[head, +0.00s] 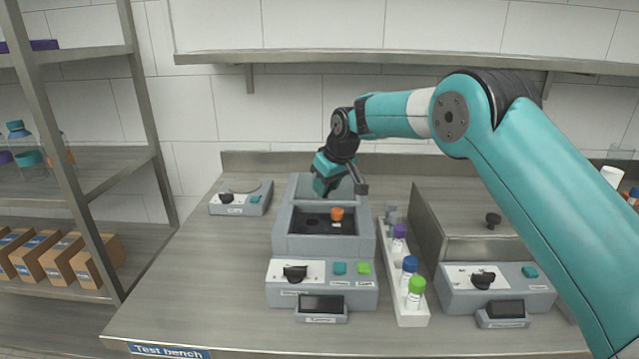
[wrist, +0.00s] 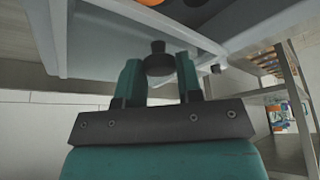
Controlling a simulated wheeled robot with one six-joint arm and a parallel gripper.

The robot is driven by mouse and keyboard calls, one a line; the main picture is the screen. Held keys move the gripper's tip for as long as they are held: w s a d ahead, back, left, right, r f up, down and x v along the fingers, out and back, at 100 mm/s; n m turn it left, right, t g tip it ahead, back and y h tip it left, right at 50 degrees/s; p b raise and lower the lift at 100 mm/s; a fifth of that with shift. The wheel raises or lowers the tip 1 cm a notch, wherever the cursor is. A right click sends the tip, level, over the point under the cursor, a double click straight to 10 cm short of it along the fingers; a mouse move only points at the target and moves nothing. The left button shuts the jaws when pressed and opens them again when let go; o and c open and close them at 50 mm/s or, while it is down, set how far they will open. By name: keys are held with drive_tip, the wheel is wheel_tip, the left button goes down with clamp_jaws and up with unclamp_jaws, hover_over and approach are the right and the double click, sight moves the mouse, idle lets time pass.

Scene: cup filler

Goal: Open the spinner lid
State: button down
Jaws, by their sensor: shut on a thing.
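The spinner (head: 322,245) is a grey box in the middle of the bench, with a dark well that holds an orange-capped tube (head: 337,214). Its lid (head: 301,185) is raised, tilted up at the back of the box, so the well is uncovered. My gripper (head: 325,182) is at the raised lid, above the back of the spinner. In the wrist view, the gripper (wrist: 159,75) is shut on the lid's dark knob (wrist: 158,60), with the pale lid panel (wrist: 110,38) just beyond. The fingertips are partly hidden in the head view.
A white rack (head: 412,315) with purple, blue and green capped tubes stands right of the spinner. A second grey machine (head: 470,225) with a closed lid is farther right. A small device (head: 241,198) sits at the back left. The left front bench is clear. A wall shelf (head: 330,58) runs above.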

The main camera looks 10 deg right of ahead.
drive_tip(key=shift+w+a, duration=0.2)
drive_tip(key=shift+w, duration=0.1)
drive_tip(key=c, duration=0.8)
unclamp_jaws()
drive_tip(key=shift+d, duration=0.2)
drive_tip(key=shift+d+r, duration=0.1)
drive_tip(key=shift+r, duration=0.05)
drive_tip(key=b+v, duration=0.1)
drive_tip(key=v, duration=1.6)
drive_tip(key=shift+r, duration=0.1)
